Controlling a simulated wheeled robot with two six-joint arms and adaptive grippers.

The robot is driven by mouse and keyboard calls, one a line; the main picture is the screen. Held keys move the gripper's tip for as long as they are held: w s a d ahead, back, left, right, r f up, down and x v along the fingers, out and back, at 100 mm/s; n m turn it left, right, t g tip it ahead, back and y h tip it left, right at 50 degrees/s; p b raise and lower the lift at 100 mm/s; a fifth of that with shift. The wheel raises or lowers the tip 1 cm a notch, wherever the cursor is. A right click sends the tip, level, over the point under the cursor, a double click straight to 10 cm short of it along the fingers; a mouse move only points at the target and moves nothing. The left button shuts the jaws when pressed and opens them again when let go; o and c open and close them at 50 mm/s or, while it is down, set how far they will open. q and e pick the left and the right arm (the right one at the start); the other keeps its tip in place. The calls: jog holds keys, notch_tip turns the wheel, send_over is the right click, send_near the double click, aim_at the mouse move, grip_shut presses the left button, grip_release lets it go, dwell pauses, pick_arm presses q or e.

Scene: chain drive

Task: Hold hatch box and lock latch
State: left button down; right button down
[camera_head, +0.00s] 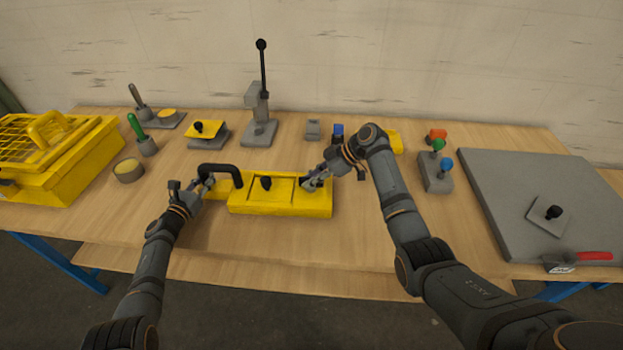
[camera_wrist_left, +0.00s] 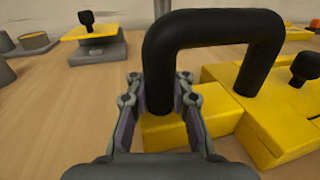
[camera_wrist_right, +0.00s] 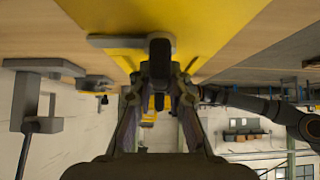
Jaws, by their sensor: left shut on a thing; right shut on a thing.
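The yellow hatch box (camera_head: 280,208) sits on the table near its front edge, with a black arched handle (camera_head: 225,168) at its left end. A black knob (camera_head: 266,182) stands on its top. My left gripper (camera_head: 205,181) is shut on the near leg of the handle; the left wrist view shows the fingers (camera_wrist_left: 160,100) on both sides of it. My right gripper (camera_head: 312,183) is shut on the black latch knob at the box's right end. In the right wrist view the latch knob (camera_wrist_right: 160,58) is between the fingers, beside a grey latch bar (camera_wrist_right: 105,41). The head view mostly hides the latch.
A yellow crate with a grid lid (camera_head: 75,165) stands at the left. A lever stand (camera_head: 259,130) is behind the box. A block with coloured knobs (camera_head: 435,172) and a large grey panel (camera_head: 515,185) are at the right.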

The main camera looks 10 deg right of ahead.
jog(key=n+g, duration=0.2)
jog(key=n, duration=0.1)
jog(key=shift+w, duration=0.1)
jog(key=shift+n+g, duration=0.7)
jog(key=c, duration=1.3)
grip_release()
jog(key=v, duration=1.2)
jog(key=shift+d+f, duration=0.1)
jog(key=shift+d, duration=0.1)
